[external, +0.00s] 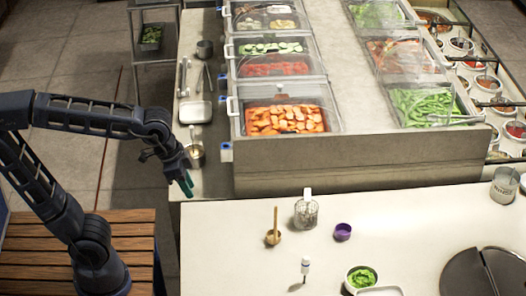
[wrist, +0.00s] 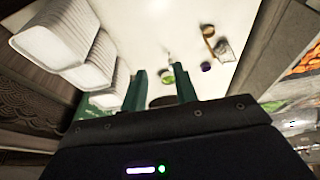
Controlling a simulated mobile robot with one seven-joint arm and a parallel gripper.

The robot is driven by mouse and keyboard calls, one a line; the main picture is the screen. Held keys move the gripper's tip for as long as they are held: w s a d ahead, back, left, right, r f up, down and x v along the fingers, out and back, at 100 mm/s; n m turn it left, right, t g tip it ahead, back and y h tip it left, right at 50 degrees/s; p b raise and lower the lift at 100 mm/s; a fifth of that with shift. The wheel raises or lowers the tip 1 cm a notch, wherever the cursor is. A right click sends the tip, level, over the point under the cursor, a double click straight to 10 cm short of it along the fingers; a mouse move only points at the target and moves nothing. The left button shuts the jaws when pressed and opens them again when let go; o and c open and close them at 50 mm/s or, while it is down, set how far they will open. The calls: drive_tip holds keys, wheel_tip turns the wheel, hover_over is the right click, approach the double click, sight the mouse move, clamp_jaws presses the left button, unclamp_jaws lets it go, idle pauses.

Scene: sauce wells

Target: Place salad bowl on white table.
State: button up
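A small bowl of green leaves (external: 361,278), which looks like the salad bowl, stands upright on the white table (external: 235,245) near its front edge. It shows small in the wrist view (wrist: 168,78), far beyond my fingers. My gripper (external: 187,184) hangs over the table's back left corner, well left of the bowl and apart from it. In the wrist view my gripper's two green fingers (wrist: 160,70) stand apart with nothing visibly held between them.
A counter with food bins (external: 300,165) rises behind. The table's left part is clear.

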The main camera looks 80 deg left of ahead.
drive_tip(key=s+f, duration=0.4)
drive_tip(key=s, duration=0.4)
drive_tip(key=shift+s+t, duration=0.25)
drive_tip(key=shift+t, duration=0.15)
